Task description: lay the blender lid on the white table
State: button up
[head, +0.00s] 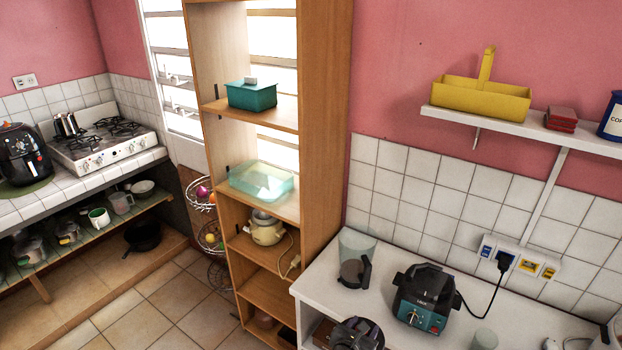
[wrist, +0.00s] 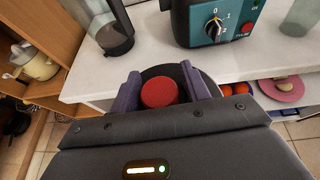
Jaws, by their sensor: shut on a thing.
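My gripper (wrist: 160,94) has its two purple fingers closed on the red knob of the blender lid (wrist: 205,82), a dark round disc. The lid is held near the front edge of the white table (wrist: 146,55), overlapping that edge in the wrist view; its height above the top cannot be told. In the head view a dark part of my gripper or arm (head: 357,335) shows at the bottom, in front of the table (head: 318,272). The blender jug (head: 355,250) and the teal and black blender base (head: 425,298) stand on the table.
A greyish cup (head: 484,340) stands right of the base. A wooden shelf (head: 327,130) stands left of the table. The strip of tabletop between the jug and base is bare. Under the table, a lower shelf holds a pink plate (wrist: 284,90) and orange items (wrist: 240,89).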

jog(key=shift+w+d+f+n+t+y, duration=0.2)
jog(key=shift+w+f+n+t+y, duration=0.25)
jog(key=shift+n+y, duration=0.25)
jog(key=n+y, duration=0.1)
jog(key=w+n+y, duration=0.1)
jog(key=shift+d+t+y+b, duration=0.25)
jog(key=shift+t+y+b, duration=0.05)
jog(key=shift+t, duration=0.05)
jog(key=shift+w+d+r+n+y, duration=0.2)
jog(key=shift+r+n+y, duration=0.1)
jog(key=shift+n+y, duration=0.45)
jog(key=shift+r+n+y, duration=0.35)
jog(key=shift+n+y, duration=0.3)
jog(key=shift+y, duration=0.1)
jog(key=shift+s+f, duration=0.1)
jog(key=s+f, duration=0.4)
jog(key=f, duration=0.1)
jog(key=shift+s+f, duration=0.15)
jog(key=shift+d, duration=0.1)
